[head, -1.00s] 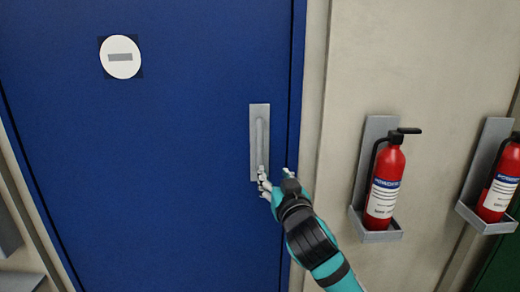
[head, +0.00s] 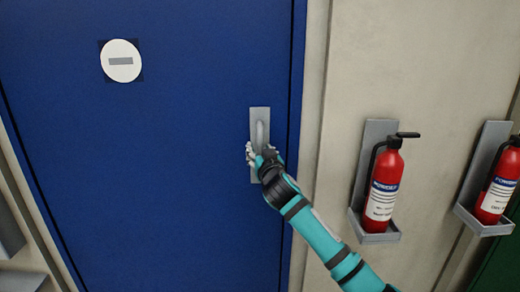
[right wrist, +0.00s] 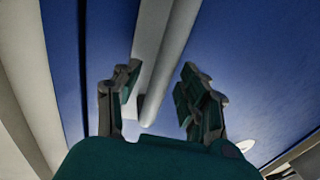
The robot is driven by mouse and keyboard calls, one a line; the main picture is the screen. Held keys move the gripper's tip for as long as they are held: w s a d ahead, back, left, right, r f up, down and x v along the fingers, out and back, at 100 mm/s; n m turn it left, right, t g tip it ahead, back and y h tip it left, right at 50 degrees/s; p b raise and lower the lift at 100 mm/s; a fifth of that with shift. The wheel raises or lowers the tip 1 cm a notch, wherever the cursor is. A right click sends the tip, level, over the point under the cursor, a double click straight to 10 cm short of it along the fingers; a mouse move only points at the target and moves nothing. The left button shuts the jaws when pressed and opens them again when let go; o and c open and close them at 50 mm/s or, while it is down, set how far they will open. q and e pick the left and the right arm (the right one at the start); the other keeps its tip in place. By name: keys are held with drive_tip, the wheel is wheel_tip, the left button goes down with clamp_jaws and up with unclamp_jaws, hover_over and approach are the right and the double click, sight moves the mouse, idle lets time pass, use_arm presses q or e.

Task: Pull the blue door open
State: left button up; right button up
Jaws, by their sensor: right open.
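The blue door (head: 150,170) fills the left and middle of the head view and looks shut in its frame. Its grey handle (head: 260,128), an upright bar on a plate, is near the door's right edge. My right gripper (head: 258,152) is at the lower part of the handle and hides some of it. In the right wrist view, my right gripper (right wrist: 161,78) is open, and the handle bar (right wrist: 166,70) runs in between its two fingers. I see a gap on the right finger's side; contact on the left is unclear. My left gripper is not in view.
A pale wall (head: 420,70) is right of the door. Two red fire extinguishers, one nearer the door (head: 383,185) and one at the right edge (head: 500,185), hang there in grey brackets. A round white sign (head: 121,61) is on the door's upper left.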

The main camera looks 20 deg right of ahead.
drive_tip(key=shift+w, duration=0.3)
clamp_jaws()
idle(0.6)
